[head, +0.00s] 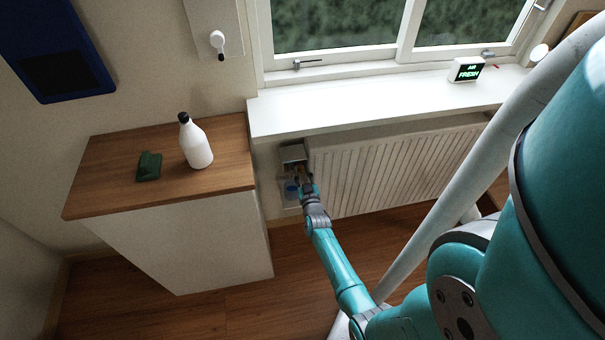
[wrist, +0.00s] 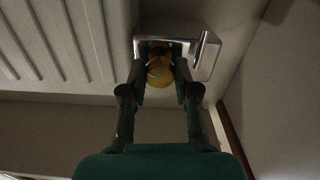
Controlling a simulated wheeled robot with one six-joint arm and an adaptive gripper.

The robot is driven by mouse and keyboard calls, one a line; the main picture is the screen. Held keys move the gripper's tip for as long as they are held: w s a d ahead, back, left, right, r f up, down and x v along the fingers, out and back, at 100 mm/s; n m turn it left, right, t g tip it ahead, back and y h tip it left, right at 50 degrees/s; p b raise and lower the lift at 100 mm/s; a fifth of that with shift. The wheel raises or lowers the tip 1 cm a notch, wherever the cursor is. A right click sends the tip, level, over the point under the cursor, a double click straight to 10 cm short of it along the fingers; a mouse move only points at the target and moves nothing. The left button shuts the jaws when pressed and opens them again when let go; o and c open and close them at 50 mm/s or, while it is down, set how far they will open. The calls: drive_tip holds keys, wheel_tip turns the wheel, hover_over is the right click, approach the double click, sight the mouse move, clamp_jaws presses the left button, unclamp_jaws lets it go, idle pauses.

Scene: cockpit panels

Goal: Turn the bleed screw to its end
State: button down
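A round brass-coloured piece (wrist: 160,72), which looks like the bleed screw, shows between the fingers of my gripper (wrist: 162,62) in the wrist view. It sits at the dark opening of a shiny metal box (wrist: 206,55). The fingers stand apart, one on each side of the brass piece. I cannot tell whether they press on it. In the head view my gripper (head: 300,180) reaches the metal box (head: 292,153) at the left end of the radiator, and the screw is too small to make out there.
The ribbed radiator (head: 390,165) is close beside the gripper, under the white window sill (head: 370,108). A wood-topped cabinet (head: 115,190) stands left, with a white bottle (head: 196,145) and a green object (head: 149,166).

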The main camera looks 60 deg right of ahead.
drive_tip(key=shift+m, duration=1.1)
drive_tip(key=c, duration=0.9)
unclamp_jaws()
drive_tip(key=shift+o, duration=0.2)
drive_tip(key=v, duration=1.2)
